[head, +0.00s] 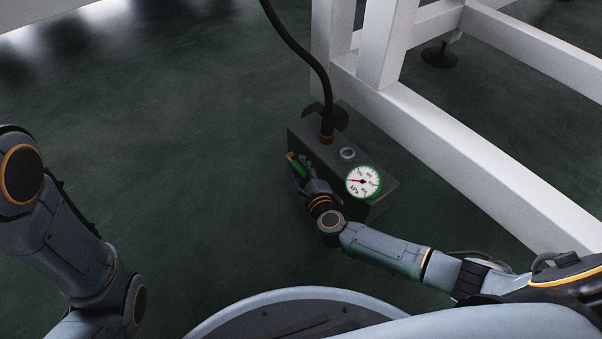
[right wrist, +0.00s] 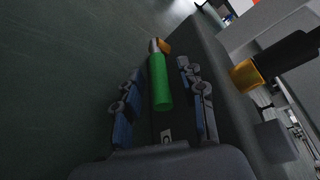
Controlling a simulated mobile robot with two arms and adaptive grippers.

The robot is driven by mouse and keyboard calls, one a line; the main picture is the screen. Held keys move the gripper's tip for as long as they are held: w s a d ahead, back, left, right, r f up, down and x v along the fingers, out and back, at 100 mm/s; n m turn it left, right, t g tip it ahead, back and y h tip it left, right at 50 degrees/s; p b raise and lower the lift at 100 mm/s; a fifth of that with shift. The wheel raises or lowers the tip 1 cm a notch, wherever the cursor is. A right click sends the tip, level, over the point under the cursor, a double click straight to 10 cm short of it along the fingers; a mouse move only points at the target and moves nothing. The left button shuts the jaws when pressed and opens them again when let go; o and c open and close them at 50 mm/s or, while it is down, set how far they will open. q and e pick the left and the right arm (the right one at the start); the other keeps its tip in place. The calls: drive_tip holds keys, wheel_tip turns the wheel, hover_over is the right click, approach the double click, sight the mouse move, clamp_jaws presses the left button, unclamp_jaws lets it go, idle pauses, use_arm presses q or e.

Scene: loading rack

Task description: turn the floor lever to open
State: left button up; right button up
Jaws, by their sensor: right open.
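The floor lever has a green handle (head: 292,158) that sticks out at the left side of a dark grey box (head: 376,206) on the floor. In the right wrist view the green handle (right wrist: 160,82) lies between the two fingers of my right gripper (right wrist: 160,108), with a gap on each side. My right gripper (head: 307,176) is open at the box's left face, and its body hides part of the lever's base in the head view. My left arm is at the left edge of the head view, and its gripper is out of the picture.
A round pressure gauge (head: 363,181) with a green rim sits on the box. A black hose (head: 304,52) rises from a brass fitting (head: 327,137) on it. A white rack frame (head: 450,150) stands close behind and to the right. The green floor to the left is clear.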

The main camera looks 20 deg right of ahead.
drive_tip(key=shift+w, duration=0.1)
clamp_jaws()
drive_tip(key=shift+w+r+p, duration=0.1)
drive_tip(key=shift+r+p, duration=0.15)
drive_tip(key=shift+p, duration=0.25)
